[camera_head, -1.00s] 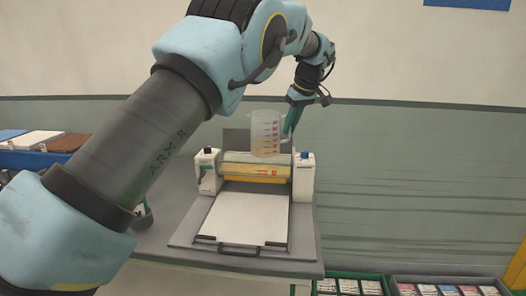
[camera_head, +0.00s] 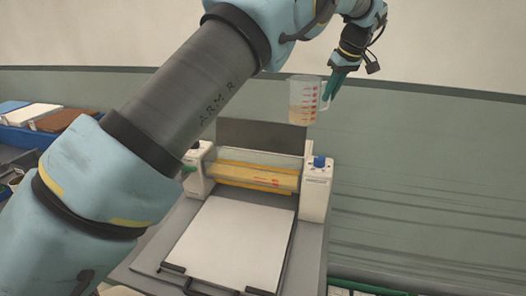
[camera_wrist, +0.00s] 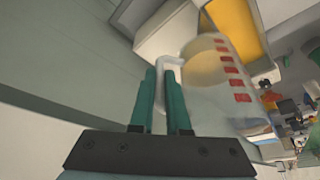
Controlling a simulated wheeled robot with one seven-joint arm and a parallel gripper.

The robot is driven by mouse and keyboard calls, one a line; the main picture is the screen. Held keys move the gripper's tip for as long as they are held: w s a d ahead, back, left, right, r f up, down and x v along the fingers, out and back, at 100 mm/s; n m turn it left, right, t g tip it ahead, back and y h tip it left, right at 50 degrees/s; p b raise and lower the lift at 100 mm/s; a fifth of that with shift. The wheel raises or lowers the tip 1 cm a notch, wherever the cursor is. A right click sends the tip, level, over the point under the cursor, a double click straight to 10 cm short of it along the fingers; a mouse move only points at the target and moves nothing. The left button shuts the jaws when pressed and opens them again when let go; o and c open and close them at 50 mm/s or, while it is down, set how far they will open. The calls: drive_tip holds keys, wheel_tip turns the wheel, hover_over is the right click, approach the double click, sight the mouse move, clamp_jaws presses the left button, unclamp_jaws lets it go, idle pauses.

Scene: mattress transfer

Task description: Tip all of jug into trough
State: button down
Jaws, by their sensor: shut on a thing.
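The jug (camera_head: 304,101) is a clear measuring jug with red marks and some pale tan content low inside. It hangs roughly upright in the air, above and behind the machine's right end. My gripper (camera_head: 329,89) is shut on its handle from the right. In the wrist view my green fingers (camera_wrist: 162,102) close on the pale handle, and the jug (camera_wrist: 222,80) fills the right. The trough is probably the long yellow-edged part (camera_head: 255,176) across the machine between two white end blocks; its inside is hard to make out.
A white flat bed (camera_head: 232,240) with a dark frame lies in front of the roller. White end blocks (camera_head: 316,190) stand at both sides. A dark panel (camera_head: 262,134) rises behind. A blue bin (camera_head: 30,135) with boards is at the left. Open space lies to the right.

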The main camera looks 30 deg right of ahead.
sight(314, 80)
drive_tip(key=shift+w+d, duration=0.25)
drive_tip(key=shift+d, duration=0.1)
drive_tip(key=shift+r, duration=0.1)
drive_tip(key=shift+a+r+h, duration=0.6)
drive_tip(key=shift+r+h, duration=0.1)
drive_tip(key=shift+r, duration=0.25)
drive_tip(key=shift+w+a+r+n+g+h, duration=0.25)
drive_tip(key=shift+a+r+n+g+h, duration=0.15)
drive_tip(key=shift+a+r+h, duration=0.6)
drive_tip(key=shift+w+a+r+n+g+h, duration=0.2)
drive_tip(key=shift+a+r+h, duration=0.3)
drive_tip(key=shift+a+h, duration=0.45)
drive_tip(key=shift+w+a+r+n+g+h, duration=0.1)
drive_tip(key=shift+w+a+r+n+h, duration=0.25)
drive_tip(key=shift+a+h, duration=0.6)
drive_tip(key=shift+w+a+r+n+g+h, duration=0.15)
drive_tip(key=shift+a+r+h, duration=0.45)
drive_tip(key=shift+a+h, duration=0.3)
drive_tip(key=b, duration=0.3)
drive_tip(key=shift+f+h, duration=0.2)
drive_tip(key=shift+h, duration=0.2)
